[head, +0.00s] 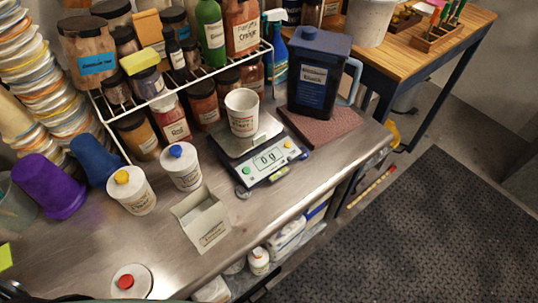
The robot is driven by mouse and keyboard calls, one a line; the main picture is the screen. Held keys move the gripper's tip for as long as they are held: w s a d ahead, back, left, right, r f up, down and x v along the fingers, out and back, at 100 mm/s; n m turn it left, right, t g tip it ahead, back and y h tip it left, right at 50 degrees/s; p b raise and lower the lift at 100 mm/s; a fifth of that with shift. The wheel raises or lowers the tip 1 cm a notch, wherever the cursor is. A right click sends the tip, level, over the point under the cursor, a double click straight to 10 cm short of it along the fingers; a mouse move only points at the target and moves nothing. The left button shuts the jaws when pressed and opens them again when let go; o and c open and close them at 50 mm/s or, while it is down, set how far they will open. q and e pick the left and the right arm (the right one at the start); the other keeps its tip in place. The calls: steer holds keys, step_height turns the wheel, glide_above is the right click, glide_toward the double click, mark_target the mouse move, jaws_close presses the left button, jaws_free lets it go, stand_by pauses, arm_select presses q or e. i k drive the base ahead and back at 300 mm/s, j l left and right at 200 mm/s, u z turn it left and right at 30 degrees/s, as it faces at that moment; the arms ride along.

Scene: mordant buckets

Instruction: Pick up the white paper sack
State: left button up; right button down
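Pale, white packages (287,236) lie on the shelf under the steel counter, partly hidden by the counter's edge. One of them may be the white paper sack, but I cannot tell for sure at this size. Another whitish package (213,291) shows lower down, near the bottom edge. A small white bottle (259,262) stands between them. Neither of my grippers can be made out in the head view. A dark shape at the bottom left corner is too cut off to identify.
The steel counter (110,242) carries a digital scale (265,160) with a white cup (242,112), an open white box (202,219), lidded tubs (131,190) and a dark blue jug (318,75). A wooden table (400,62) stands behind. The dark floor mat (430,230) at right is clear.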

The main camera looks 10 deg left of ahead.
mark_target(202, 216)
steer(key=u, duration=0.95)
